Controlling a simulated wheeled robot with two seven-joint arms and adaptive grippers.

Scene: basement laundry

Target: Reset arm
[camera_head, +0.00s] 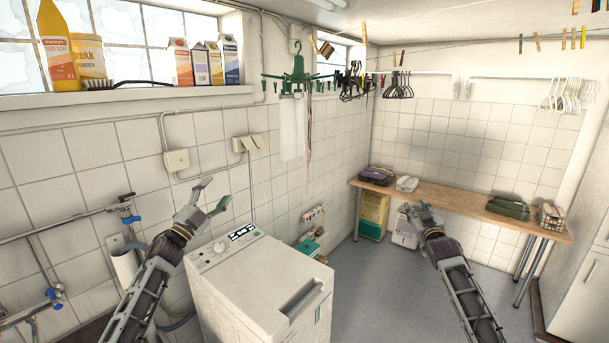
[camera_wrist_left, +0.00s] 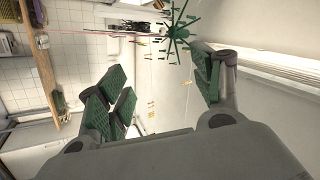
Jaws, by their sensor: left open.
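My left gripper (camera_head: 214,194) is raised above and a little left of the white washing machine (camera_head: 255,268), in front of the tiled wall. Its fingers are spread with nothing between them. The left wrist view shows the same open gripper (camera_wrist_left: 163,90) with green pads wide apart. My right gripper (camera_head: 416,209) is at the right of the head view, in front of the wooden bench (camera_head: 465,199). Its fingertips are small and point away, so I cannot tell whether it is open or shut.
A green hanging dryer (camera_head: 297,78) hangs from above; it also shows in the left wrist view (camera_wrist_left: 178,32). Bottles and cartons (camera_head: 181,62) stand on the window sill (camera_head: 130,98). Blue-handled pipes (camera_head: 126,207) run at left. Grey floor (camera_head: 385,290) is clear between the machine and my right arm.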

